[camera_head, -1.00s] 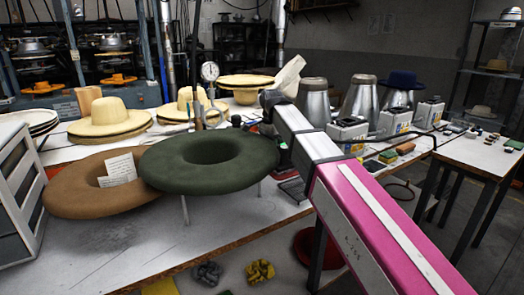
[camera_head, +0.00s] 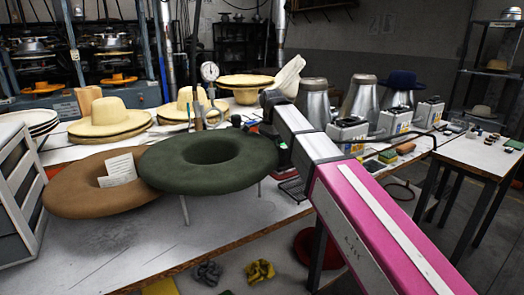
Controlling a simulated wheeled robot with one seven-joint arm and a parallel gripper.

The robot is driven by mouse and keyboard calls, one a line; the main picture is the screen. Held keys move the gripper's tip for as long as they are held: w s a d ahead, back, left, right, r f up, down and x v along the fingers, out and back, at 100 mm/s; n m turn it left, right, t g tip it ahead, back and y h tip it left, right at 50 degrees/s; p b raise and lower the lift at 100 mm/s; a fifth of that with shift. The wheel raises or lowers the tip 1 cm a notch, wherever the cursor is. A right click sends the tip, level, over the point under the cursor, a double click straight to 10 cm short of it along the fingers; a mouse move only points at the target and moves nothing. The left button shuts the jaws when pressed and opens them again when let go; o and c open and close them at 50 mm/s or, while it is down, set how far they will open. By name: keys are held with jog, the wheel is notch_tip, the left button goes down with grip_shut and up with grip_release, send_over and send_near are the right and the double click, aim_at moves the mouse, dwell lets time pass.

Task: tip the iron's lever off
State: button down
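Three grey boxes with yellow labels stand in a row on the table right of my arm: a near one (camera_head: 347,133), a middle one (camera_head: 394,121) and a far one (camera_head: 429,111). Small dark parts sit on their tops; I cannot tell which box belongs to the iron or how any lever is set. No iron can be made out for certain. My pink and silver arm reaches from the lower right to a dark end, my gripper (camera_head: 271,101), beyond the green felt hat. The gripper is left of the boxes and its fingers cannot be made out.
A green felt hat (camera_head: 180,172) and a brown one (camera_head: 75,205) stand at the table's front. Straw hats (camera_head: 108,116) are behind them. Metal hat blocks (camera_head: 361,97) stand behind the boxes. A second table (camera_head: 470,156) with small items is at the right.

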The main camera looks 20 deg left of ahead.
jog(key=shift+f, duration=0.7)
jog(key=shift+r, duration=0.1)
notch_tip(320, 180, up, 7)
dwell(1.0)
dwell(0.4)
